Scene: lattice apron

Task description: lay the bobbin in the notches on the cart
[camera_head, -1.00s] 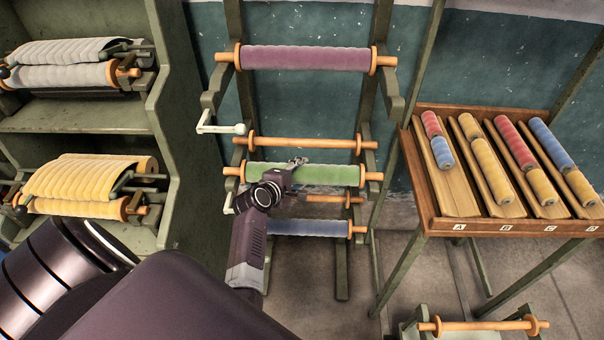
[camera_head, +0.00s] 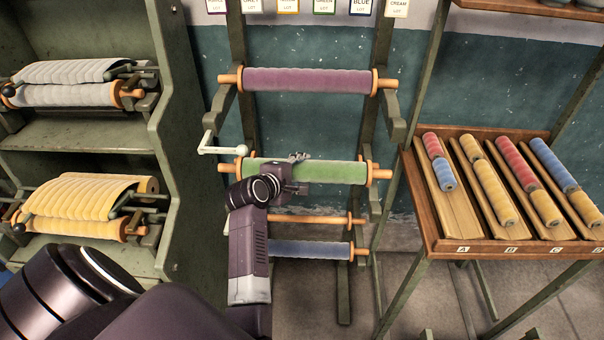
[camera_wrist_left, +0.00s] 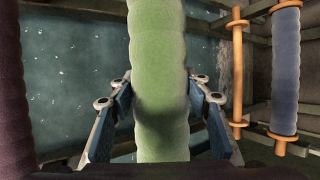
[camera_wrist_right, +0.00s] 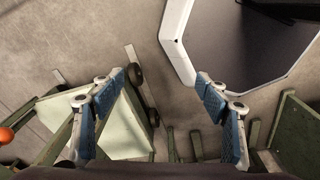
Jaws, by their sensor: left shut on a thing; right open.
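The green bobbin (camera_head: 335,173), with orange ends, is level in front of the wall rack. My left gripper (camera_head: 297,170) is shut on it left of its middle. In the left wrist view the green bobbin (camera_wrist_left: 157,60) runs between the two fingers. The cart is almost out of the head view. In the right wrist view a pale green cart (camera_wrist_right: 122,130) with dark wheels stands on the floor below my right gripper (camera_wrist_right: 160,85), which is open and empty. The cart's notches cannot be made out. My right gripper is outside the head view.
An empty orange spindle (camera_head: 315,220) and a blue roll (camera_head: 310,250) are below. A shelf unit (camera_head: 75,135) stands left, a wooden tray table (camera_head: 433,225) right.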

